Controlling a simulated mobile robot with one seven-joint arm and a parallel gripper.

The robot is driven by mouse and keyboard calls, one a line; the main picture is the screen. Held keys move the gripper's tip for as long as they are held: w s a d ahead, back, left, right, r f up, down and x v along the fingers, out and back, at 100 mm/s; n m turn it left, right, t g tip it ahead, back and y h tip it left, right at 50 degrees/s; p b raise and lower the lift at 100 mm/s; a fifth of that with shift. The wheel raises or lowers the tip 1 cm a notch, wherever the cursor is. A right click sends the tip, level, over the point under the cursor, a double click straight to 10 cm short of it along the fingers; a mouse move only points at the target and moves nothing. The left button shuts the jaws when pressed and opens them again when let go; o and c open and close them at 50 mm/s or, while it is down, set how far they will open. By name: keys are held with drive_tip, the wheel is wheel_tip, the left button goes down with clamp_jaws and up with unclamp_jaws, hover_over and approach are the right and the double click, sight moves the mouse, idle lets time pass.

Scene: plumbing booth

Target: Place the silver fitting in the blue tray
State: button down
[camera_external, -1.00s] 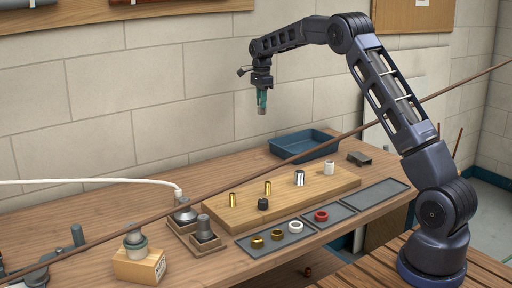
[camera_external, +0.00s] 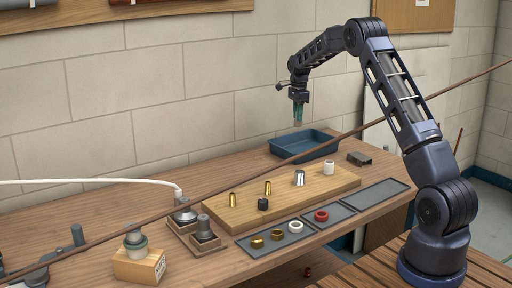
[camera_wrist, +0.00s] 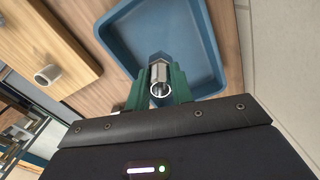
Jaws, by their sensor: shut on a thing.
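My gripper (camera_external: 298,116) is in the air above the blue tray in the external view, pointing down. In the wrist view its green fingers (camera_wrist: 160,92) are shut on the silver fitting (camera_wrist: 160,76), a short shiny tube with an open round end. The fitting is too small to make out in the external view. The blue tray (camera_external: 318,151) is at the back of the bench by the wall. It looks empty in the wrist view (camera_wrist: 200,88), where the fitting appears over its lower left part.
A wooden board (camera_external: 222,213) holds a silver cylinder (camera_external: 299,178), a white cylinder (camera_external: 329,168), brass pieces and a dark ring. Shallow grey trays (camera_external: 381,194) with rings lie in front. A long brown rod (camera_external: 232,184) crosses the external view.

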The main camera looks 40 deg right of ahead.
wheel_tip(320, 180, down, 12)
idle(0.6)
drive_tip(key=shift+f, duration=0.1)
drive_tip(key=c, duration=1.2)
unclamp_jaws()
drive_tip(key=shift+c, duration=0.2)
